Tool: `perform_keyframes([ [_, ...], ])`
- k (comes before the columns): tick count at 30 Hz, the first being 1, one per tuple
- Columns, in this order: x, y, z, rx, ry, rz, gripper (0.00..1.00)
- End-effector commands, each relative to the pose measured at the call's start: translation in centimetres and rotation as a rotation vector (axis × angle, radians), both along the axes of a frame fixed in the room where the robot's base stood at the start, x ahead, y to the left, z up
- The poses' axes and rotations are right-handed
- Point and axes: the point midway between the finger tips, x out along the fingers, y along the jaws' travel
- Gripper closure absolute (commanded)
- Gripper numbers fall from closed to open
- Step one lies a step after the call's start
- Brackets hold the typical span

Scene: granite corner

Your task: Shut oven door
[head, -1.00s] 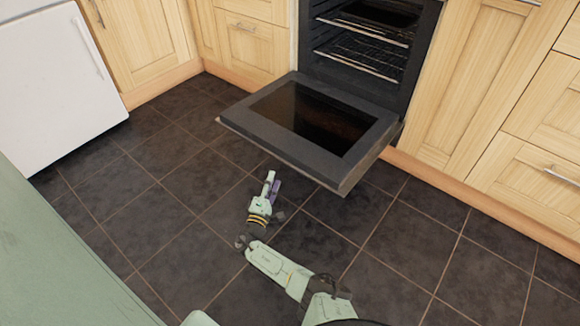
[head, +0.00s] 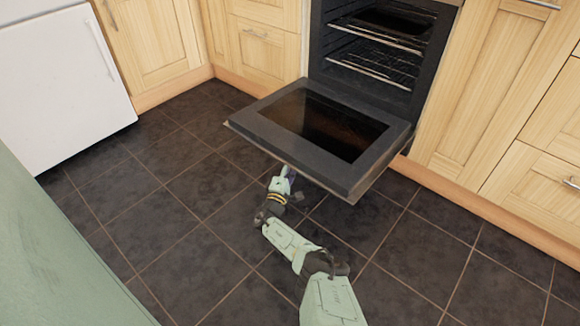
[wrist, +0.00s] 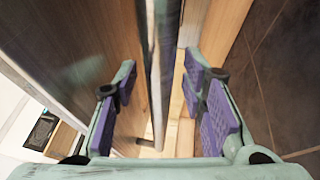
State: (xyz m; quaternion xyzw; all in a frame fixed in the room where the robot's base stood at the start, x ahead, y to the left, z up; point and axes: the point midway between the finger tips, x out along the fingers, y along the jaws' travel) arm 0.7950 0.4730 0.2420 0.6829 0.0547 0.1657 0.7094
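The oven door (head: 368,163) hangs wide open, lowered to about level in front of the dark oven (head: 322,72). My gripper (head: 288,174) is at the door's front edge in the head view, with its fingertips partly hidden beneath the door. In the wrist view my gripper (wrist: 162,82) is open, its purple-padded fingers spread apart. A grey bar-like edge (wrist: 165,55), probably the door's handle or rim, shows between and beyond the fingers. I cannot tell whether a finger touches it.
Wire racks (head: 372,65) are inside the oven. Wooden cabinets (head: 480,90) flank it. A white appliance (head: 65,85) stands at the left, and a green surface (head: 50,250) fills the lower left. The dark tiled floor (head: 180,220) is clear.

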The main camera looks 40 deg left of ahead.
Motion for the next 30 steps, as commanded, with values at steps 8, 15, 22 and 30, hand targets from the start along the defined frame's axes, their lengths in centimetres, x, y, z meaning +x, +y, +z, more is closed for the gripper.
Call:
perform_keyframes([
  [8,-0.03,0.00,0.01,0.000,0.000,0.000,0.71],
  [15,-0.05,0.01,0.01,0.000,0.000,0.000,0.87],
  [22,-0.06,0.00,0.01,0.000,0.000,0.000,1.00],
  [30,-0.07,0.01,0.01,0.000,0.000,0.000,1.00],
])
